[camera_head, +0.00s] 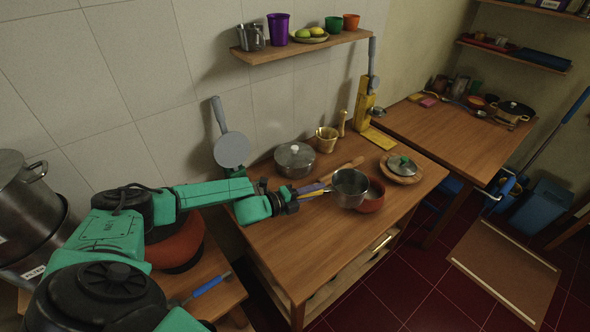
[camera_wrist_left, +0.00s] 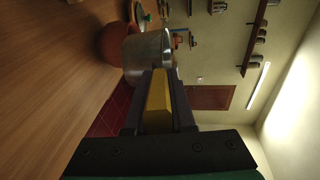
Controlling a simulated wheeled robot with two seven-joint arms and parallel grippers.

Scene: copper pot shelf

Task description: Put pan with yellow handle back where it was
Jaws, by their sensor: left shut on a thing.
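The pan with the yellow handle (camera_head: 350,187) is a grey metal saucepan. It appears over the right part of the wooden table, overlapping a red-orange bowl (camera_head: 375,197); whether they touch I cannot tell. My left gripper (camera_head: 297,194) reaches in from the left and is shut on the handle. In the left wrist view the yellow handle (camera_wrist_left: 158,100) lies between the fingers of my left gripper (camera_wrist_left: 160,100), with the metal pan (camera_wrist_left: 150,50) just beyond the tips. My right gripper is not in view.
The wooden table (camera_head: 285,238) also bears a lidded pot (camera_head: 295,160), a mortar (camera_head: 326,139), a rolling pin (camera_head: 342,168) and a lid on a round board (camera_head: 402,168). A wall shelf (camera_head: 300,47) holds cups and fruit. A yellow stand (camera_head: 364,103) is at the back right. The table's front is clear.

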